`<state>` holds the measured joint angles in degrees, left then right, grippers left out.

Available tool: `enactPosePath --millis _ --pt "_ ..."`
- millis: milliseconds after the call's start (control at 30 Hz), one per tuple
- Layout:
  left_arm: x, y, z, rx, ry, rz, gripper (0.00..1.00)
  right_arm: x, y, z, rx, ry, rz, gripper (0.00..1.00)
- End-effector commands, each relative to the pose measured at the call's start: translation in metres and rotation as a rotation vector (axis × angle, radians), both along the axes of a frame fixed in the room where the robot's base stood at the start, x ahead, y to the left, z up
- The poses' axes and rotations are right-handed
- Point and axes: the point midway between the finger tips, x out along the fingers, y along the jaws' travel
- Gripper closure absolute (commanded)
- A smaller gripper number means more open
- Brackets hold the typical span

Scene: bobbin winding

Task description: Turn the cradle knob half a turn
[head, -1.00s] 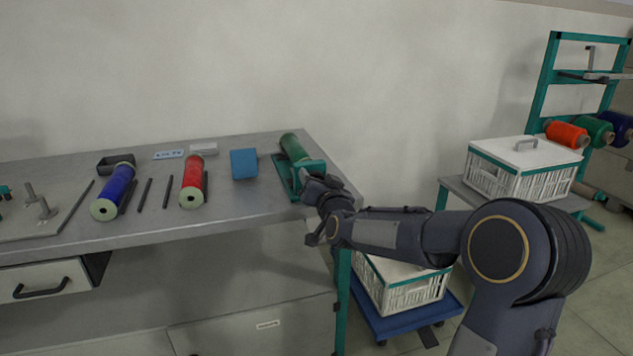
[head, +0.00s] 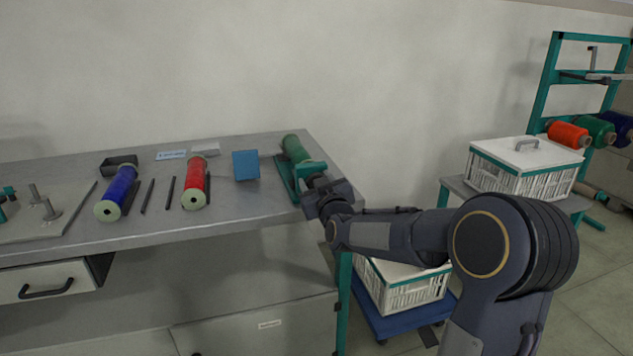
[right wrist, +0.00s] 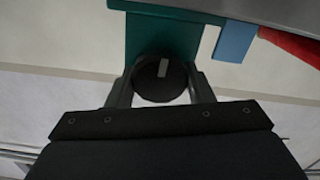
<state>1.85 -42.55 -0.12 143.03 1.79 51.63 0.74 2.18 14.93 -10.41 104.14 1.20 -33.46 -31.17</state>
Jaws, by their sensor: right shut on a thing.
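The green cradle (head: 285,178) stands at the right end of the grey bench, with a green bobbin (head: 296,149) lying in it. In the right wrist view its green end plate (right wrist: 160,32) carries a round dark knob (right wrist: 150,86) with a pale mark that stands near upright, slightly tilted. My right gripper (right wrist: 160,88) is shut on the knob, one finger on each side. In the head view the right gripper (head: 319,190) is at the front of the cradle and hides the knob. My left gripper is not in view.
A blue block (head: 246,165), a red bobbin (head: 195,183) and a blue bobbin (head: 117,192) with dark rods lie to the left on the bench (head: 230,206). White crates (head: 522,167) stand to the right. Bare floor lies at the far right.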

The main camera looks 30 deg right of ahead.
Motion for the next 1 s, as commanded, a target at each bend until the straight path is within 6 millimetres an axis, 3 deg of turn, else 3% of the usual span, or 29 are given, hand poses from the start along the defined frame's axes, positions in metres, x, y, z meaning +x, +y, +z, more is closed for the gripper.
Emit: enactPosePath --millis 567,600,733,1000 --pt "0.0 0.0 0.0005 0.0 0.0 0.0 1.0 -0.0003 0.0005 -0.0034 -0.029 0.015 0.001 0.75" --pt "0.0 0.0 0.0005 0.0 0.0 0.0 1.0 -0.0003 0.0005 -0.0034 -0.029 0.015 0.001 0.49" --pt "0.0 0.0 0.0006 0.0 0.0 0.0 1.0 -0.0001 0.0003 -0.0024 -0.029 0.012 0.001 0.32" --pt "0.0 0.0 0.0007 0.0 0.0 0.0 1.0 -0.0004 0.0003 -0.001 -0.03 0.009 0.0 0.31"
